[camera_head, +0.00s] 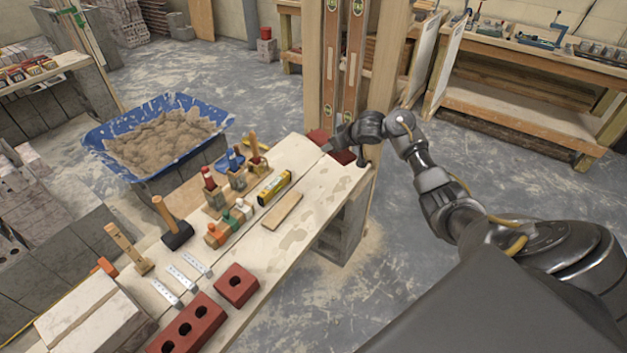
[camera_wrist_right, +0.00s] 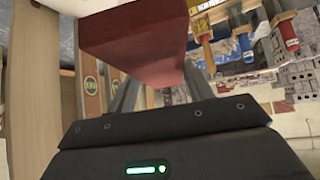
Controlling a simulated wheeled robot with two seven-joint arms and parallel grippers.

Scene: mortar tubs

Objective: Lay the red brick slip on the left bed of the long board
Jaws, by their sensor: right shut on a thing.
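My right gripper (camera_head: 338,146) is over the far right end of the pale worktop. It is shut on a red block, which I take to be the red brick slip (camera_head: 343,156); the gripper hides part of it. In the right wrist view the red slip (camera_wrist_right: 135,45) is large beyond the dark gripper body. I cannot tell whether it touches the worktop. A plain tan wooden strip (camera_head: 283,211) lies on the worktop. I cannot clearly make out a long board with a left bed. My left gripper is not in view.
On the worktop (camera_head: 300,160) stand a yellow level (camera_head: 274,188), small coloured pieces (camera_head: 230,225), a black-headed mallet (camera_head: 177,235) and red bricks (camera_head: 236,285). A blue tub of sand (camera_head: 160,140) is behind, left. Tall levels (camera_head: 355,60) rise behind my right gripper.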

